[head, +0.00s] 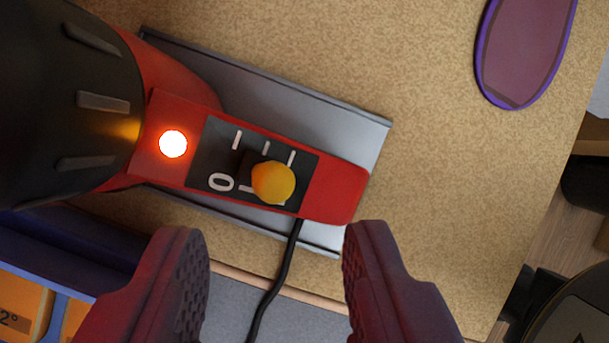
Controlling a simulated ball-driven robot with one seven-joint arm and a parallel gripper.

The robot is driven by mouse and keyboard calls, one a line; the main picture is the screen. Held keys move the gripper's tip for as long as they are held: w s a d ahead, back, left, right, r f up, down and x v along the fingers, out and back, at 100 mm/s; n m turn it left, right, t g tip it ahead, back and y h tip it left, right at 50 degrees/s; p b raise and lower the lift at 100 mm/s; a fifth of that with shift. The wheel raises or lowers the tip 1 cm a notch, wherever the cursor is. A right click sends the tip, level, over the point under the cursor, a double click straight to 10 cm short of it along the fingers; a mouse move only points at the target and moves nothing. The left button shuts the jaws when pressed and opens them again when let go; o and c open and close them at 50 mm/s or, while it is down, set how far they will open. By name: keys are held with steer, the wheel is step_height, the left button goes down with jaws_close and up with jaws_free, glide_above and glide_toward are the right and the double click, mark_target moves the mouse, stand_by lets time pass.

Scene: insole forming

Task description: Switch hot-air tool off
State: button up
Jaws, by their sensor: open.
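The red and black hot-air tool (335,190) lies on a grey metal tray (358,125) at the upper left. Its dark switch panel (222,150) carries a 0 mark and several white tick lines. A round yellow-orange switch knob (273,182) sits toward the right of the panel, away from the 0. A lamp (173,144) beside the panel glows bright red-white. My gripper (276,260) is open at the bottom, its two dark red fingers apart and empty. In the picture the knob is above the gap between the fingertips.
A black cable (273,290) runs from the tool down between my fingers. A purple-edged insole (522,50) lies at the upper right on the cork-like tabletop (440,180). A blue bin (60,245) stands at the lower left. The tabletop right of the tool is clear.

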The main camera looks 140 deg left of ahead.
mark_target(269, 188)
steer(key=x, duration=0.4)
steer(key=shift+w+f+b, duration=0.15)
steer(key=shift+b, duration=0.15)
steer(key=shift+c, duration=0.2)
jaws_close()
